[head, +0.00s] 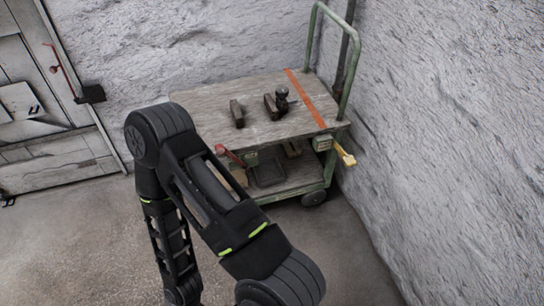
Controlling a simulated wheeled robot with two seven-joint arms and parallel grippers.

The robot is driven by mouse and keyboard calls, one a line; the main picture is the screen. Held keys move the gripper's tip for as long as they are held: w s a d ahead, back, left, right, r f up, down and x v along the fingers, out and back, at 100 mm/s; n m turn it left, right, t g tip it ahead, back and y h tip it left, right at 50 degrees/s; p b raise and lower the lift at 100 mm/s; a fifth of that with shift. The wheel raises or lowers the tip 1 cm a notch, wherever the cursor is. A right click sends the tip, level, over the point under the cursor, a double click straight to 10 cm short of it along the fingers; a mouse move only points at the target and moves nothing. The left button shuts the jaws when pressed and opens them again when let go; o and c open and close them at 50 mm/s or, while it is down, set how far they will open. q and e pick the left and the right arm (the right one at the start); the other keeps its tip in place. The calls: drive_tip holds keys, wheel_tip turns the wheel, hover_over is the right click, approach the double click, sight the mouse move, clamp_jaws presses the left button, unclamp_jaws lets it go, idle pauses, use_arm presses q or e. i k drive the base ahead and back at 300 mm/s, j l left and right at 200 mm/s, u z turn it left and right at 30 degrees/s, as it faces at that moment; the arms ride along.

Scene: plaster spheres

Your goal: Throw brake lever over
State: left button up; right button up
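A wooden-topped cart (190,100) with a green frame stands in the corner. A yellow-ended lever (345,157) sticks out at its near right corner, beside a small green box (322,143). A red-ended lever (228,154) sits at the cart's front edge, just behind my arm, which hides part of that area. I cannot tell which of them is the brake lever. One of my arms crosses the middle of the view, bent at a high joint and running down out of the picture. Neither gripper shows.
Dark blocks (237,114) and a dark tool-like item (282,99) lie on the cart top near an orange stripe (311,98). A lower shelf holds a dark tray (268,172). A grey door (50,105) with a red-handled bar (54,68) is at left. Rough walls enclose the corner.

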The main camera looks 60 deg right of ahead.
sight(220, 148)
drive_tip(key=z, duration=1.8)
